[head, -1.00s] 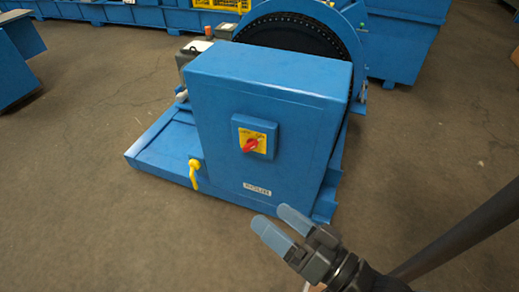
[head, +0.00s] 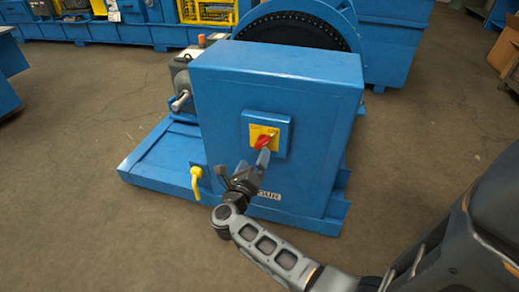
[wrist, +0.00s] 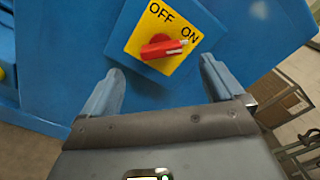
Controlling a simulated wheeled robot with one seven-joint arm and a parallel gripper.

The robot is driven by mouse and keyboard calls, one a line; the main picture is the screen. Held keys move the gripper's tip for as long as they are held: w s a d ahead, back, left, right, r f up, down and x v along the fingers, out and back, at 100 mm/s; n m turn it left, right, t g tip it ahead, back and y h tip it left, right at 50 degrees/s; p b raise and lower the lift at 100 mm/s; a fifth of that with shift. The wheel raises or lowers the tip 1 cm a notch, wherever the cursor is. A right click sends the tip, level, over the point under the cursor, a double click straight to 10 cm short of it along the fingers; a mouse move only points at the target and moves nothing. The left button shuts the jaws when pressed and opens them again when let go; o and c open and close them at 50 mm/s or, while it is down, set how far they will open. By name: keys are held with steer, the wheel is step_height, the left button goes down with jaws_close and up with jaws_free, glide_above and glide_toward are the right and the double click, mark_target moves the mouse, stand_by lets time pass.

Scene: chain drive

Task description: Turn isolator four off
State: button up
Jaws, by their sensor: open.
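The red isolator knob (head: 264,142) sits on a yellow plate (head: 255,131) on the front of a blue cabinet (head: 220,100). In the wrist view the knob (wrist: 160,47) points right, towards the printed ON; OFF is at the upper left of the plate (wrist: 140,38). My gripper (head: 251,165) is just in front of and below the knob. In the wrist view my gripper (wrist: 161,66) is open, with one finger to each side of the knob and apart from it. A white label (head: 270,196) low on the cabinet is partly hidden by my gripper.
A yellow lever handle (head: 196,182) sticks out at the cabinet's lower left. The cabinet stands on a blue base (head: 150,168), with a large dark chain wheel (head: 300,28) behind it. Brown floor is clear to the left and in front.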

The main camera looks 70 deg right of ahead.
mark_target(260, 145)
steer(key=d, duration=0.7)
steer(key=shift+w+d, duration=0.2)
steer(key=shift+w, duration=0.05)
steer(key=shift+c, duration=0.3)
steer(key=c, duration=1)
